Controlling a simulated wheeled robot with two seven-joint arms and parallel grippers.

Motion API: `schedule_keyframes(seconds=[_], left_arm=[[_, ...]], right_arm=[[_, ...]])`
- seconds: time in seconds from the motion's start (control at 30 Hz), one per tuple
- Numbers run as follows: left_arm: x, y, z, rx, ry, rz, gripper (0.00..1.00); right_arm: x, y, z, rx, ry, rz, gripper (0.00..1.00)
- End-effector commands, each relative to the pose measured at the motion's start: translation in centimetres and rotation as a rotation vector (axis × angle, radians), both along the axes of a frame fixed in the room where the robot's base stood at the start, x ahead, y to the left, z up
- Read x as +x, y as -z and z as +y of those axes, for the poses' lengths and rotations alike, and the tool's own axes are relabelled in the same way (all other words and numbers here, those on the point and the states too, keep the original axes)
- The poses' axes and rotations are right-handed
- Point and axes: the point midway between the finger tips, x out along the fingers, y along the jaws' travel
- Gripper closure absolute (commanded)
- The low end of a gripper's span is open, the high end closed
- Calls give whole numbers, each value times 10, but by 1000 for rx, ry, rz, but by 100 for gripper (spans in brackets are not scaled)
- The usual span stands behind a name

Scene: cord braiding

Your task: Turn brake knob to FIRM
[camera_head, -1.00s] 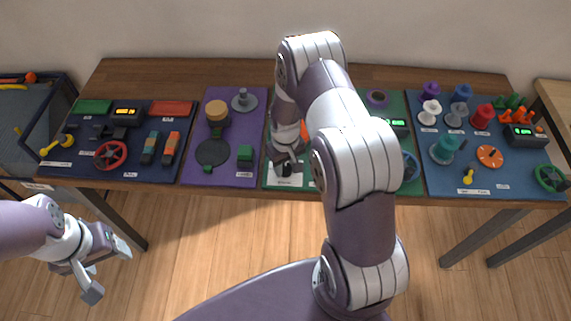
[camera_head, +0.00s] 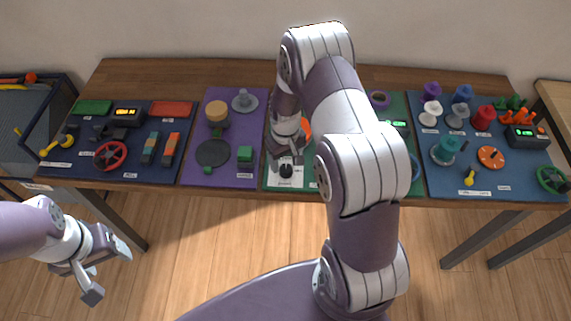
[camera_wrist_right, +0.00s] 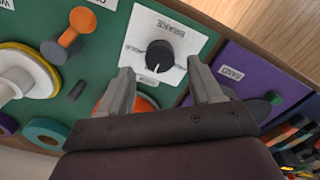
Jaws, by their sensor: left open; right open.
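The brake knob (camera_wrist_right: 159,56) is a round black knob with a white pointer line, on a white plate (camera_wrist_right: 183,72) labelled BRAKE in the right wrist view. In the head view the knob (camera_head: 286,171) sits near the table's front edge. My right gripper (camera_wrist_right: 167,80) is open, its two fingertips apart on either side below the knob, and nothing is between them. In the head view my right gripper (camera_head: 285,156) hangs just behind the knob. My left gripper (camera_head: 104,272) is open and empty, off the table's front left. The FIRM mark is not readable.
The knob's plate is on a green panel (camera_wrist_right: 112,28). An orange peg-like part (camera_wrist_right: 76,27) stands beside it. A purple panel (camera_head: 228,180) lies to the left in the head view, and a blue panel (camera_head: 520,188) to the right.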

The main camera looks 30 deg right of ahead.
Motion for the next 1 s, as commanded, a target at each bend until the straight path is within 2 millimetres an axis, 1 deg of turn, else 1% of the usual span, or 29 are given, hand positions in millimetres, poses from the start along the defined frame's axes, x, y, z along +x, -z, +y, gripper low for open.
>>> schedule_keyframes(seconds=[0.03,0.1,0.2,0.3,0.4,0.53,0.93,1.0], left_arm=[[0,3,0,0,0,0,34],[0,5,0,0,0,0,34],[0,8,0,0,0,0,34],[0,9,0,0,0,0,34],[0,10,0,0,0,0,34],[0,10,0,0,0,0,34],[0,10,0,0,0,0,34],[0,10,0,0,0,0,34]], right_arm=[[2,-14,0,-2,0,-8,35],[2,-34,0,-2,0,-9,35],[2,-59,0,-2,0,-8,35],[2,-79,0,-2,0,-6,35],[2,-90,0,-1,0,-5,35],[1,-96,0,-1,0,-3,35],[1,-95,0,-1,0,-3,35],[1,-93,0,-2,36,-14,35]])
